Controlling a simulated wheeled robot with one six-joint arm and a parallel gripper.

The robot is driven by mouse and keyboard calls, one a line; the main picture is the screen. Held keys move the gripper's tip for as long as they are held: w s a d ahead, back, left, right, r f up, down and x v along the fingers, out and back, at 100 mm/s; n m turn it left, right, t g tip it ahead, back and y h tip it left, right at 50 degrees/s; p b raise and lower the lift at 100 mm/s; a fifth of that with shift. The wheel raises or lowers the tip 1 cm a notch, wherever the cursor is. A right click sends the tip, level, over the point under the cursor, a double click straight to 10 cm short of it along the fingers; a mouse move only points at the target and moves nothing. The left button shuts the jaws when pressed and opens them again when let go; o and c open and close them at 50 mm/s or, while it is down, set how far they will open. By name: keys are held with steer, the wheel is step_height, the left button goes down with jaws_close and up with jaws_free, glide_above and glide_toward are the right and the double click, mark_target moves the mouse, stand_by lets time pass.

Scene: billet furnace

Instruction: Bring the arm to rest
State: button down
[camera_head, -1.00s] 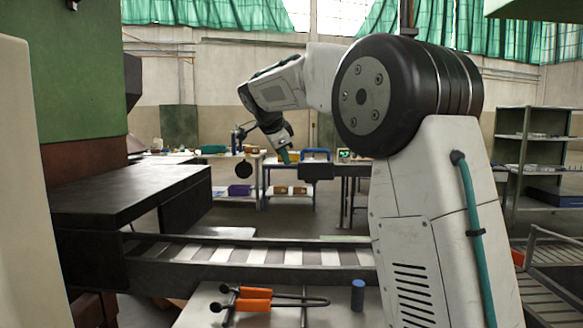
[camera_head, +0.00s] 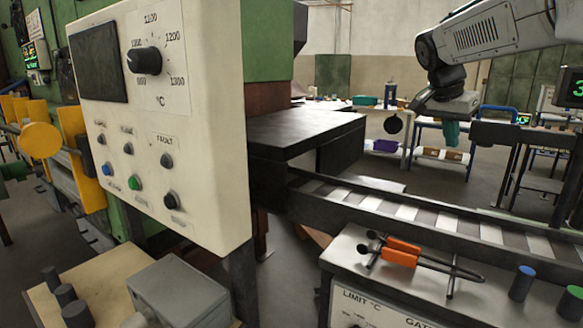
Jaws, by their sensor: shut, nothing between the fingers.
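My arm reaches in from the upper right of the head view, with its white forearm nearly level and its dark wrist bent down. My gripper (camera_head: 450,132) hangs at the end, pointing down, and looks small here. It is shut with nothing in it. It shows in front of the background benches, above the roller conveyor in the picture, and appears clear of everything.
A control panel (camera_head: 215,205) with a dial and buttons stands close at left. A dark furnace table (camera_head: 305,130) leads to the roller conveyor (camera_head: 400,212). Orange-handled tongs (camera_head: 402,252) lie on a grey stand (camera_head: 350,240). A grey box (camera_head: 178,290) sits at lower left.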

steer(key=s+a+f+n+y, duration=0.1)
steer(key=s+a+f+n, duration=0.2)
steer(key=s, duration=0.9)
steer(key=s+a+f+n+y, duration=0.2)
steer(key=s+a+f+n, duration=0.2)
steer(key=s, duration=0.9)
steer(key=s+a+f+n+y, duration=0.1)
steer(key=s+a+f+n, duration=0.2)
steer(key=s+f, duration=0.5)
steer(key=s+n, duration=0.1)
steer(key=s, duration=0.3)
steer(key=shift+s+a+f+n+g, duration=0.3)
steer(key=shift+a+n+g, duration=0.1)
